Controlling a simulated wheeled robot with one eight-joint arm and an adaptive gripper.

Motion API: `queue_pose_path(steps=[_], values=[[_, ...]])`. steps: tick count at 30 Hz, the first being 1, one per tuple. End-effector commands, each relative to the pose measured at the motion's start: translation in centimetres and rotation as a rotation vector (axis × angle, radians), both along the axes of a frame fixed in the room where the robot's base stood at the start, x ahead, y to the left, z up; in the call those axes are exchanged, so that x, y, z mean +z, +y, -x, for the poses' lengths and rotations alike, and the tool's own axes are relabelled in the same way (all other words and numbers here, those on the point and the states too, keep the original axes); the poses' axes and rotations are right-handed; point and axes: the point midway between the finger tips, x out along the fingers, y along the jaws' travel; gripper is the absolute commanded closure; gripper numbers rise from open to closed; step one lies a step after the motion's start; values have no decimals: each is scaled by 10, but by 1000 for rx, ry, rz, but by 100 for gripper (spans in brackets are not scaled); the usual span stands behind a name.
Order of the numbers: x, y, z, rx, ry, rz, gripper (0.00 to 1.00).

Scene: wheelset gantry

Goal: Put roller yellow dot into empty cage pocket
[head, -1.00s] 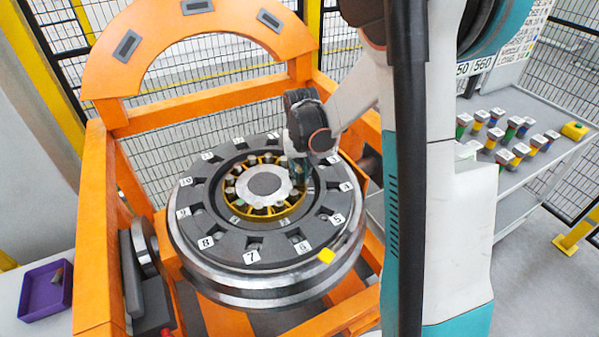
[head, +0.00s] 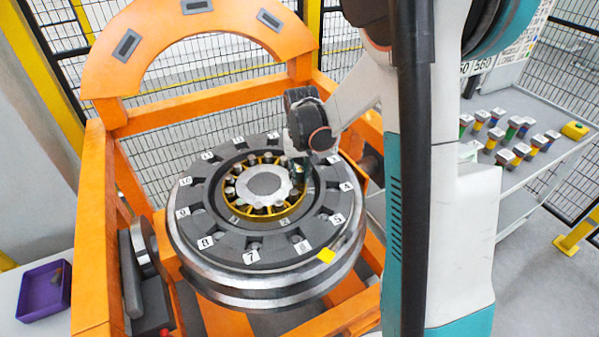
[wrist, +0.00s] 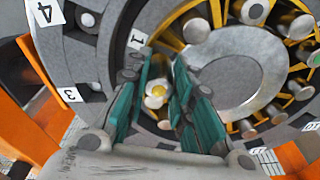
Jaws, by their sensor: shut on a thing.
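My gripper (wrist: 165,62) is over the wheelset, its teal fingers shut on the roller with the yellow dot (wrist: 158,88), whose pale end shows between them in the wrist view. In the head view my gripper (head: 301,168) is at the right side of the yellow cage (head: 268,214), and the held roller is hidden there. The cage circles a grey hub (wrist: 228,78) and holds several grey-ended rollers. I cannot tell which pocket is empty, or whether the held roller touches a pocket.
A dark ring with numbered white tags (head: 251,256) surrounds the cage. An orange gantry frame (head: 92,220) stands around the wheelset. A purple tray (head: 46,290) sits at lower left.

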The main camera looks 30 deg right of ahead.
Motion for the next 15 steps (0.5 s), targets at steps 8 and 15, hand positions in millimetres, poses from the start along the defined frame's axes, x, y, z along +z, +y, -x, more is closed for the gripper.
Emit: queue_pose_path(steps=[8,15], values=[[-2,0,0,0,0,0,100],[-7,0,0,0,0,0,100]])
